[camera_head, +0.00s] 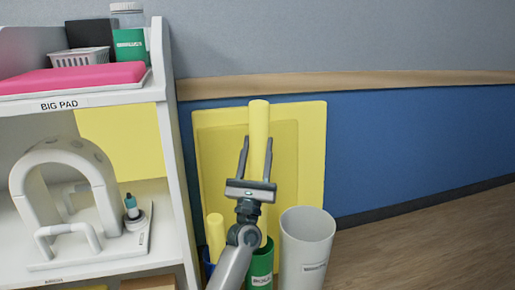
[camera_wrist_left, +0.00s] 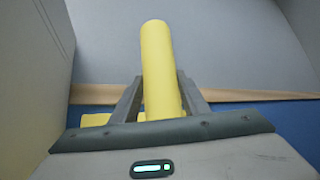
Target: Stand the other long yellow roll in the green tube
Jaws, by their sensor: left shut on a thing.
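A long yellow roll (camera_head: 259,122) stands nearly upright between the fingers of my left gripper (camera_head: 257,158), which is shut on it. In the left wrist view the same roll (camera_wrist_left: 157,60) rises between the two grey fingers (camera_wrist_left: 160,95). The green tube (camera_head: 262,268) stands below, partly hidden by my left arm. The roll's lower part shows beside my wrist and reaches down to the tube's mouth; I cannot tell how deep it sits. Another yellow roll (camera_head: 215,236) stands to the left, in a dark blue tube (camera_head: 208,266). My right gripper is not in view.
A grey-white bin (camera_head: 306,245) stands close right of the green tube. Yellow flat pads (camera_head: 312,150) lean on the blue wall behind. A white shelf (camera_head: 182,190) with a pink pad (camera_head: 75,78) and a white arch-shaped model (camera_head: 68,150) is at left. The floor at right is clear.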

